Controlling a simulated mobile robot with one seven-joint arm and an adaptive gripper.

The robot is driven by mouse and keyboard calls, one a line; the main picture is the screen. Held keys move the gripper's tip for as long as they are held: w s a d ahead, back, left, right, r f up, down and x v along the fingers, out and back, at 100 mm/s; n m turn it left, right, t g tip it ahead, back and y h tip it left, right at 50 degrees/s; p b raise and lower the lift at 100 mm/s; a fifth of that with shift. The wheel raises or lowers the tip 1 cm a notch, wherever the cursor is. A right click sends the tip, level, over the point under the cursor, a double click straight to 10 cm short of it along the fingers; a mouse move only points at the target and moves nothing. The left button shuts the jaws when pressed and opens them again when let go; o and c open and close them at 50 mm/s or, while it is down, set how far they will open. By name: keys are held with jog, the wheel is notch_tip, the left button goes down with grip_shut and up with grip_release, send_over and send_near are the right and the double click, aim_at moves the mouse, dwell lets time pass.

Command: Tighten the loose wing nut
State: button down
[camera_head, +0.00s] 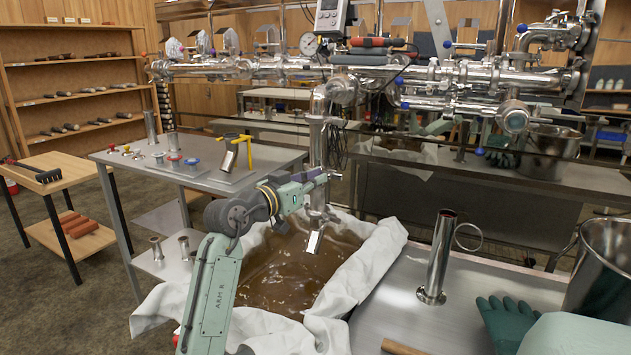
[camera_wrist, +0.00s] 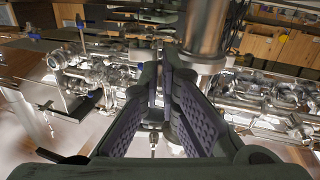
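My gripper (camera_head: 318,179) is raised at the vertical steel pipe (camera_head: 318,145) above the pan, its fingertips close beside or against the pipe. In the wrist view, my gripper (camera_wrist: 158,78) has two purple-padded fingers that converge to a narrow gap near the pipe (camera_wrist: 205,30). Small metal parts show between and behind the fingers, but I cannot tell whether the fingers grip anything. I cannot make out the loose wing nut for certain in either view. Clamped joints sit along the steel pipework (camera_head: 265,68), and a short spout (camera_head: 315,241) hangs below the pipe.
A cloth-edged pan (camera_head: 378,262) of brown syrup (camera_head: 290,275) lies below my arm. A steel cylinder cup (camera_head: 438,255), green gloves (camera_head: 508,322) and a pot (camera_head: 603,262) stand on the right. A grey table (camera_head: 235,178) with small fittings is behind left. Pipework crowds the space above.

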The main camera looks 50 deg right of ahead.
jog(key=c, duration=2.1)
grip_release()
jog(key=shift+a, duration=0.1)
jog(key=a, duration=1.2)
jog(key=shift+s, duration=0.25)
jog(key=shift+d, duration=0.1)
